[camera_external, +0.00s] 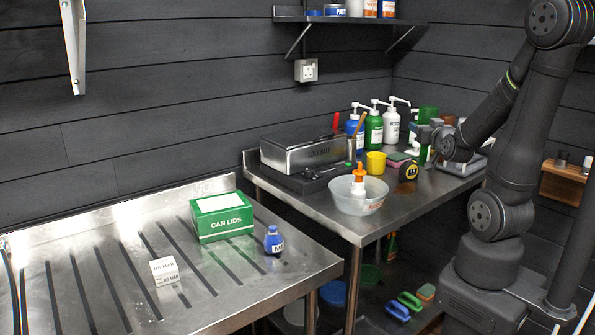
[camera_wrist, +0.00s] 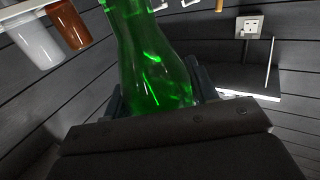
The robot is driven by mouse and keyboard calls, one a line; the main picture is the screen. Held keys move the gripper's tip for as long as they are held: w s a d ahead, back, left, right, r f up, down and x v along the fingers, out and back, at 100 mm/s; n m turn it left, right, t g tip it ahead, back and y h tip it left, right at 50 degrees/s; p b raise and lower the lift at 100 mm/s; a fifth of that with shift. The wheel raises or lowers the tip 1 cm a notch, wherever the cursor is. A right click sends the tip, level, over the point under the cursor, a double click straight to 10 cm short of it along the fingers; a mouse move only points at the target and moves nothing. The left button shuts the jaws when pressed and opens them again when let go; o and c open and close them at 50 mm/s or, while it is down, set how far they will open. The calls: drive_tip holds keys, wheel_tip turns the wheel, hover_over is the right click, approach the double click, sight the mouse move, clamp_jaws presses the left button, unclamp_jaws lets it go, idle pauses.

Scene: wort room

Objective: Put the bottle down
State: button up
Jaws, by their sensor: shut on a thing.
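A green glass bottle (camera_wrist: 155,65) fills the middle of the wrist view, its narrower part towards the top edge. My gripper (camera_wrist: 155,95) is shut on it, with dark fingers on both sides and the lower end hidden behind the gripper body. In the external view the green bottle (camera_external: 428,115) shows at the far right end of the steel table (camera_external: 400,228), partly covered by my gripper (camera_external: 431,134). It looks roughly upright there. I cannot tell whether its base touches anything.
Pump bottles (camera_external: 374,128), a yellow cup (camera_external: 376,162), a tape measure (camera_external: 408,171) and a bowl (camera_external: 358,195) crowd the table left of my gripper. A flat metal device (camera_external: 462,168) lies below it. The drainboard (camera_external: 110,295) has free room around the CAN LIDS box (camera_external: 222,217).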

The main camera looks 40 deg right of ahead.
drive_tip(key=shift+s+d+r, duration=0.75)
drive_tip(key=shift+s+d, duration=0.05)
drive_tip(key=shift+s, duration=0.1)
drive_tip(key=w+a+n+t+y, duration=0.2)
drive_tip(key=w+a+n+y, duration=0.4)
drive_tip(key=w+a, duration=0.8)
drive_tip(key=w+a+f+n+y, duration=0.1)
drive_tip(key=w+a+y, duration=0.25)
drive_tip(key=a, duration=0.35)
drive_tip(key=w+a+n+y, duration=0.2)
drive_tip(key=w+a+y, duration=0.1)
drive_tip(key=w+a, duration=0.25)
drive_tip(key=s+a+f+n+g+y, duration=0.2)
drive_tip(key=s+a+n+y, duration=0.15)
drive_tip(key=a, duration=0.65)
drive_tip(key=s+a+f+n+g+y, duration=0.1)
drive_tip(key=s+a+n+g+y, duration=0.2)
drive_tip(key=a, duration=0.8)
drive_tip(key=s+a+f+n+g+y, duration=0.2)
drive_tip(key=a+y, duration=0.3)
drive_tip(key=a, duration=0.5)
drive_tip(key=s+a+f, duration=0.3)
drive_tip(key=a+f, duration=0.7)
drive_tip(key=a, duration=0.1)
drive_tip(key=shift+s+f, duration=0.25)
drive_tip(key=shift+a+f, duration=0.1)
drive_tip(key=shift+f, duration=0.1)
